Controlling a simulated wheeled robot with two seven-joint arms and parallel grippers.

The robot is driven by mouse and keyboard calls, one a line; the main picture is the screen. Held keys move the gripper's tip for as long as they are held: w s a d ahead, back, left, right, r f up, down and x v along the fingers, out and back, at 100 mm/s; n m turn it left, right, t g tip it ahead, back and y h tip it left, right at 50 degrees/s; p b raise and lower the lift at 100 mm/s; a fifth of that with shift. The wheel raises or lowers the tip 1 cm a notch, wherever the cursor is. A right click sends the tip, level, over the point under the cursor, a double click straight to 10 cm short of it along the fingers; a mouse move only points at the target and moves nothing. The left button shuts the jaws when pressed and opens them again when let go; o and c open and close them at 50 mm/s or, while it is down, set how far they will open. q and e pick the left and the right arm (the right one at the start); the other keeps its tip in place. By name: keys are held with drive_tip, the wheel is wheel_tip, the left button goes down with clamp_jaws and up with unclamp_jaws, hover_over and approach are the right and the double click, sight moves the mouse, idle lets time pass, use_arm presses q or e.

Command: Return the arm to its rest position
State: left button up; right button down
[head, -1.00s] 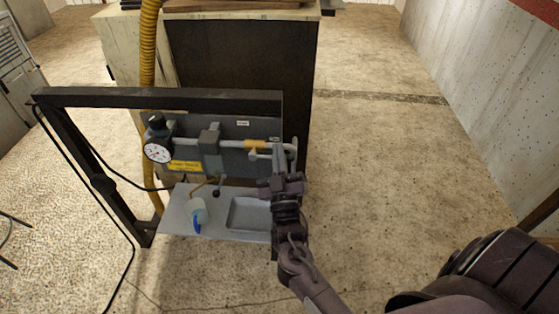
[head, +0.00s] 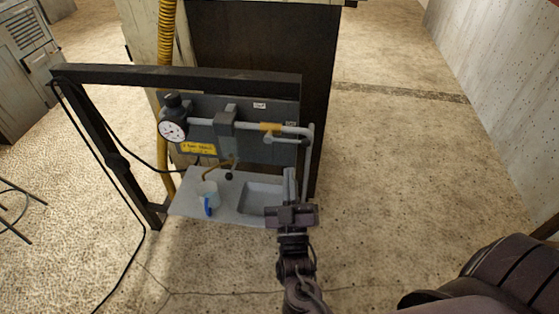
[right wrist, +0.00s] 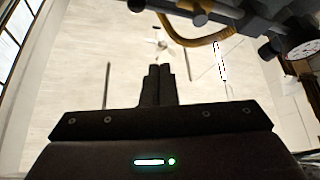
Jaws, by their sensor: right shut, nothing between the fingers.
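My right arm comes in from the bottom of the head view. Its gripper (head: 291,180) is shut and empty, in front of the right part of the grey shelf (head: 232,213), near the shallow tray (head: 262,198). In the right wrist view the two dark fingers (right wrist: 159,85) lie together with nothing between them. The rail (head: 250,125) with its yellow band (head: 271,127) runs across the grey panel (head: 270,152) above the gripper, and the gripper appears apart from it. My left gripper is not in view.
A dial gauge (head: 172,131) sits at the rail's left end. Open floor (head: 400,170) lies to the right.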

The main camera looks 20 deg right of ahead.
drive_tip(key=s+a+f+n+g+y, duration=0.2)
drive_tip(key=a+f+g+y, duration=0.15)
drive_tip(key=f, duration=1.35)
drive_tip(key=s+a+f+n+g+y, duration=0.1)
drive_tip(key=s+a+f+g+y, duration=0.3)
drive_tip(key=f, duration=1.2)
drive_tip(key=s+d+f+g+y, duration=0.1)
drive_tip(key=s+d+f+g, duration=0.1)
drive_tip(key=s+f+g, duration=0.35)
drive_tip(key=s+d+f+g+y, duration=0.1)
drive_tip(key=s+d+f+g, duration=0.1)
drive_tip(key=s+f, duration=0.55)
drive_tip(key=s+d+f+g, duration=0.2)
drive_tip(key=s+f+g, duration=0.1)
drive_tip(key=s, duration=0.5)
drive_tip(key=s+d+f+g, duration=0.2)
drive_tip(key=s+f+g, duration=0.1)
drive_tip(key=s+f, duration=0.3)
drive_tip(key=shift+s+d+f+m, duration=0.3)
drive_tip(key=shift+s+d+m, duration=0.1)
drive_tip(key=shift+s, duration=0.65)
